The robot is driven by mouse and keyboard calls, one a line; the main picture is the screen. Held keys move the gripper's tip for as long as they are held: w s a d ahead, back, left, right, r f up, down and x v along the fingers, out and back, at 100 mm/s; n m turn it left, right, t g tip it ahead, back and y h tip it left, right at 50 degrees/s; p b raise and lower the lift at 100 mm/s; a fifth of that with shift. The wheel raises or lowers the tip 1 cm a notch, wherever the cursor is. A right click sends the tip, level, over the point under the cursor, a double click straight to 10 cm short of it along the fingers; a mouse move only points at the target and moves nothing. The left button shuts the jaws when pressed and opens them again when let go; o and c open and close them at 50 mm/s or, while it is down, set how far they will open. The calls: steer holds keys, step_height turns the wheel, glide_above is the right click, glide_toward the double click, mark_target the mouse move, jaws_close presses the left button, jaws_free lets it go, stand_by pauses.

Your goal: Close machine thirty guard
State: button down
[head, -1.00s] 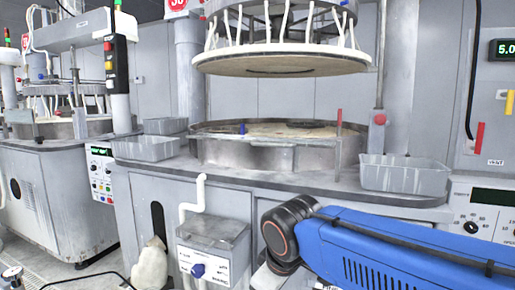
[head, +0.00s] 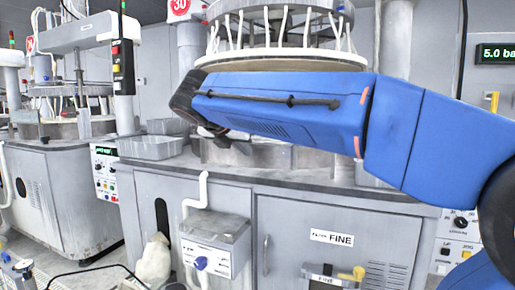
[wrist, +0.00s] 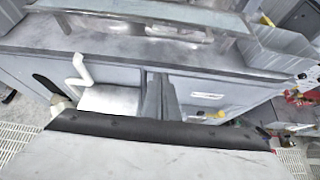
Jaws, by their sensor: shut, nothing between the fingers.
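Machine thirty bears a red and white 30 sign (head: 180,7) at the top of the head view. Its round basin (head: 280,156) is largely hidden behind my blue arm, below the raised upper plate (head: 225,60). In the wrist view, a long pale, glassy panel (wrist: 130,18) with a light edge runs above the grey worktop; it looks like part of the guard, but I cannot tell how far it stands open. My gripper (wrist: 160,80) is shut and empty, in front of the cabinet and near the worktop edge in that view.
A grey bin (head: 150,147) stands on the worktop at the left. Another bin (wrist: 275,48) is at the right in the wrist view. A white pipe (head: 203,190) and a valve box (head: 215,240) stick out from the cabinet (head: 330,215), labelled FINE.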

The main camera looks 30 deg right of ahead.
steer(key=x, duration=1)
steer(key=r, duration=0.4)
steer(key=shift+w+d+r, duration=0.15)
steer(key=shift+w+d, duration=0.2)
steer(key=shift+w, duration=0.05)
steer(key=shift+r, duration=0.1)
